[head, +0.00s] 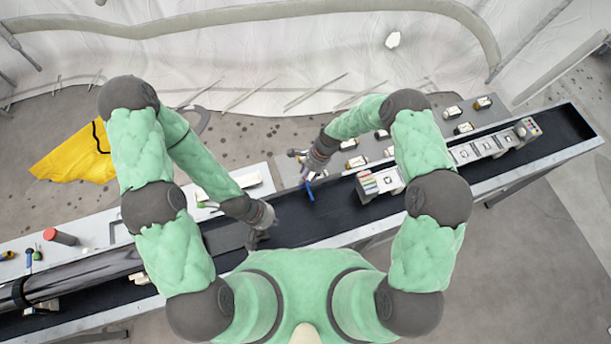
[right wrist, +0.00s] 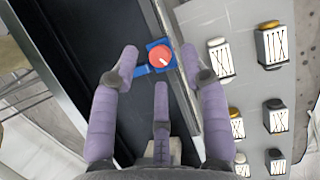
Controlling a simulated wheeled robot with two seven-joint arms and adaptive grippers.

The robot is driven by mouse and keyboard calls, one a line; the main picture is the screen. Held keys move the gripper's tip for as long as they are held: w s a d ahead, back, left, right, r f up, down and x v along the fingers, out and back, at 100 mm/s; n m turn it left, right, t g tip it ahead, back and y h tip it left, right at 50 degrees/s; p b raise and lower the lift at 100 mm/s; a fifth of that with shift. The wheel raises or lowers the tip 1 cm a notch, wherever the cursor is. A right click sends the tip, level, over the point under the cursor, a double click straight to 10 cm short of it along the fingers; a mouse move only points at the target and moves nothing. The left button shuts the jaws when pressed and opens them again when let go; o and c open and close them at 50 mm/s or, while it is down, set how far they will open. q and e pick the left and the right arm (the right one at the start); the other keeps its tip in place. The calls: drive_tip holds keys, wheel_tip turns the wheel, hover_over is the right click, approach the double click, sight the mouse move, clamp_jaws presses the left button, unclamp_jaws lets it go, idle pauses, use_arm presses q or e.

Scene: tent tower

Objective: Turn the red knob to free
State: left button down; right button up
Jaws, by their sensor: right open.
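The red knob (right wrist: 161,57) sits on a small blue base with a blue lever (right wrist: 142,71) pointing left, at the edge of the dark belt in the right wrist view. A white mark shows on the knob's face. In the head view only the blue part (head: 309,190) shows clearly, just below my right gripper (head: 301,165). My right gripper is open, its purple fingers spread on either side of the knob and apart from it, with nothing held. My left gripper (head: 255,238) hangs over the belt, left of the knob; its finger opening is not clear.
The dark conveyor belt (head: 340,203) runs diagonally across. White blocks (head: 380,183) stand on it to the right. Several capped jars (right wrist: 273,45) stand on the grey ledge beside the knob. A red cylinder (head: 60,237) lies at the far left; a yellow cloth (head: 75,158) lies behind.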

drive_tip(key=shift+x, duration=0.8)
use_arm(q)
drive_tip(key=shift+r, duration=0.1)
use_arm(e)
clamp_jaws()
drive_tip(key=shift+w+f+n+b, duration=0.15)
drive_tip(key=shift+n+b, duration=0.25)
drive_tip(key=shift+b, duration=0.3)
drive_tip(key=n+g+h+b, duration=0.1)
drive_tip(key=n+b, duration=0.1)
drive_tip(key=b, duration=0.2)
drive_tip(key=shift+w+n, duration=0.1)
drive_tip(key=shift+n, duration=0.2)
use_arm(q)
drive_tip(key=shift+f+b, duration=1.35)
drive_tip(key=shift+f, duration=2.75)
use_arm(e)
drive_tip(key=shift+a+n+g+h, duration=0.1)
drive_tip(key=shift+n+g+h, duration=0.2)
drive_tip(key=shift+n, duration=1)
drive_tip(key=shift+r, duration=0.25)
unclamp_jaws()
